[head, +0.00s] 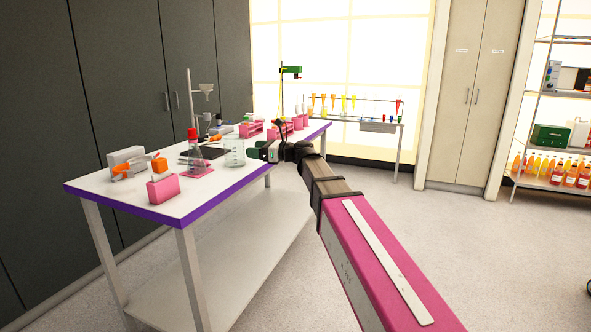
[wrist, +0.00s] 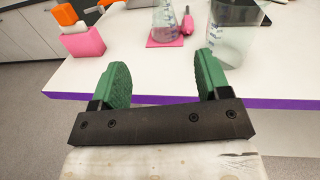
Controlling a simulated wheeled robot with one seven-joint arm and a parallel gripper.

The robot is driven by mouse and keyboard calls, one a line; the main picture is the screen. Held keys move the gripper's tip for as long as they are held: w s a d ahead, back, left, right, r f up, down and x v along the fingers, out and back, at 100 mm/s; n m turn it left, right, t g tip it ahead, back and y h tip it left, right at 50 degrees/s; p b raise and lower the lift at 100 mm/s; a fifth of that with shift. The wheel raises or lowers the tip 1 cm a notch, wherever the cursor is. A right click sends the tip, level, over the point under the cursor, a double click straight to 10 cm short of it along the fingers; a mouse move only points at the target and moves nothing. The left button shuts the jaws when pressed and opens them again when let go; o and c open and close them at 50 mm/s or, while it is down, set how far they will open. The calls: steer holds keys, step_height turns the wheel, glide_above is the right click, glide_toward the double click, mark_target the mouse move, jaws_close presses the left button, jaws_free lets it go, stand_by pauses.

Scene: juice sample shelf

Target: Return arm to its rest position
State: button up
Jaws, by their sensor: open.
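My gripper (wrist: 162,80) shows in the wrist view with its two green finger pads set well apart and nothing between them. It is at the front edge of the white lab table (wrist: 130,80), which has a purple edge strip. In the head view my arm reaches from the lower right, and its gripper end (head: 265,151) is at the table's right side, close to a clear beaker (head: 234,153). The beaker also shows in the wrist view (wrist: 232,40), beyond the right finger and apart from it.
On the table are a red-topped flask (head: 197,162) on a pink mat, a pink block (head: 163,188), an orange tool (head: 130,168) and a stand (head: 191,100). A shelf with juice bottles (head: 560,172) stands far right.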

steer(key=s+d+f+n+h, duration=0.3)
steer(key=d+f, duration=0.2)
steer(key=f, duration=0.5)
steer(key=s+d+f+n+g+h, duration=0.1)
steer(key=s+d+f+n+h, duration=0.25)
steer(key=f, duration=0.55)
steer(key=s+d+f+n+h, duration=0.1)
steer(key=d+f+n+h, duration=0.25)
steer(key=d+f, duration=0.5)
steer(key=s+d+f+n+g+h, duration=0.3)
steer(key=s+d+f+n+h, duration=0.4)
steer(key=s+d+f, duration=0.6)
step_height(320, 180, down, 4)
steer(key=d+n, duration=0.2)
steer(key=shift+s+d+r+n, duration=0.2)
steer(key=shift+s+d+n, duration=0.05)
steer(key=shift+s+n, duration=0.15)
